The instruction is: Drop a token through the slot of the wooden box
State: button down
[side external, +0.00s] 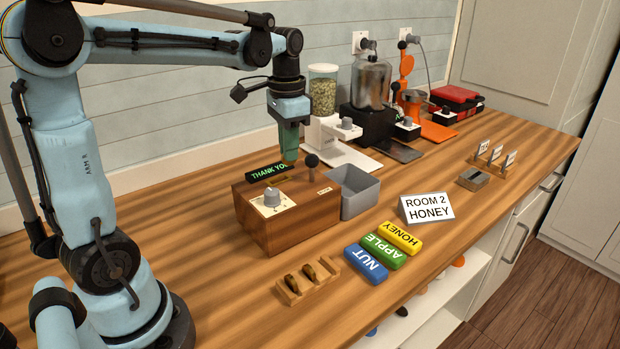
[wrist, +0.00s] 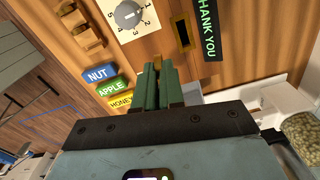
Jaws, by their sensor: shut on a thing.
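The wooden box (side external: 290,226) stands on the counter, with a numbered dial (side external: 271,197) and a black-knobbed lever (side external: 312,162) on it. Its slot (wrist: 183,33) shows in the wrist view as a dark opening with a brass rim. Other tokens (side external: 310,271) stand in a wooden rack (side external: 292,299) in front of the box.
A lit THANK YOU sign (wrist: 208,28) stands beside the slot. A grey bin (side external: 361,195) adjoins the box's right side. Nut, apple and honey blocks (side external: 384,248) and a ROOM 2 HONEY card (side external: 427,208) are in front. A dispenser (side external: 323,95) and other machines line the wall.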

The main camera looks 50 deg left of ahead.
jog(key=a+f+n, duration=0.2)
jog(key=a+f, duration=0.2)
jog(key=shift+s+f, duration=0.2)
jog(key=shift+f, duration=0.05)
dwell(0.5)
jog(key=shift+f, duration=1.1)
dwell(1.3)
jog(key=c, duration=0.7)
grip_release()
jog(key=shift+r, duration=0.15)
jog(key=shift+r, duration=2.9)
